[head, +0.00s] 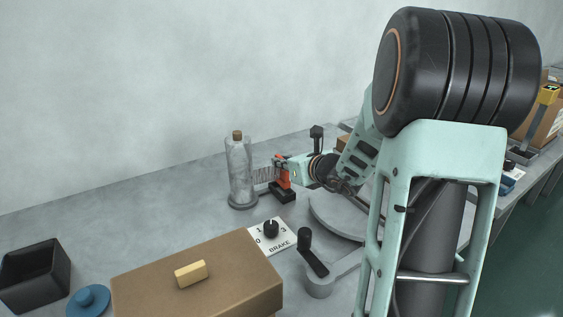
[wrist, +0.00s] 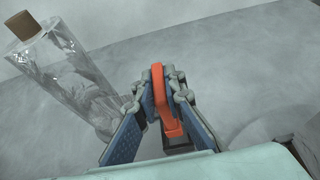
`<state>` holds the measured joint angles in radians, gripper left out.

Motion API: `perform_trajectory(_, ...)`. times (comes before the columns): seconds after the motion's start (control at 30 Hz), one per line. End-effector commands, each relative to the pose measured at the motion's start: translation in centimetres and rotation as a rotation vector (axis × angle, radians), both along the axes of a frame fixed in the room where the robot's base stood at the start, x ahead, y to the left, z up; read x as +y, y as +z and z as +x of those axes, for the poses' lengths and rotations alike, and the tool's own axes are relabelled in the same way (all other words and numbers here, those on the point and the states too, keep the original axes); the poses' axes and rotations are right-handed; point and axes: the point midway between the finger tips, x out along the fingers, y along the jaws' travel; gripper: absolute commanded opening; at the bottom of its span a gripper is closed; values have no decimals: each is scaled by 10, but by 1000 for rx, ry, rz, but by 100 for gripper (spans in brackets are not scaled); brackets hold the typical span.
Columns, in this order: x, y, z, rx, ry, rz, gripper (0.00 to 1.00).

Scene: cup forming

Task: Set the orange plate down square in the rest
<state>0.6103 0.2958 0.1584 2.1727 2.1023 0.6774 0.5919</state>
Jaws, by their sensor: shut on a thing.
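The orange plate (head: 284,179) is in my gripper (head: 279,167), in the middle of the head view. In the wrist view the plate (wrist: 158,92) stands on edge between the two blue-padded fingers (wrist: 163,85), which are shut on it. A small black block (head: 283,194), which looks like the rest, is directly below the plate in the head view. In the wrist view a dark part (wrist: 178,142) shows under the plate's near end. I cannot tell whether the plate touches the rest or how square it is.
A clear bottle (head: 240,178) with a cork stands close left of my gripper. A round grey disc (head: 338,218), a black crank (head: 312,255) and a BRAKE dial card (head: 272,237) lie nearer. A brown box (head: 225,268) and black bin (head: 35,275) are in front. The table behind the bottle is clear.

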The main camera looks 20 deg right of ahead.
Motion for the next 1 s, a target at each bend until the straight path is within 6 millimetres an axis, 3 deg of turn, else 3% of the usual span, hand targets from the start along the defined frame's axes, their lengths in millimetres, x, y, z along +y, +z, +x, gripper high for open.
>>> perform_trajectory(0.63, 0, -4, 0, -1, 2, 1, 0)
perform_trajectory(1.0, 0, -28, 0, -1, 2, 0, 0)
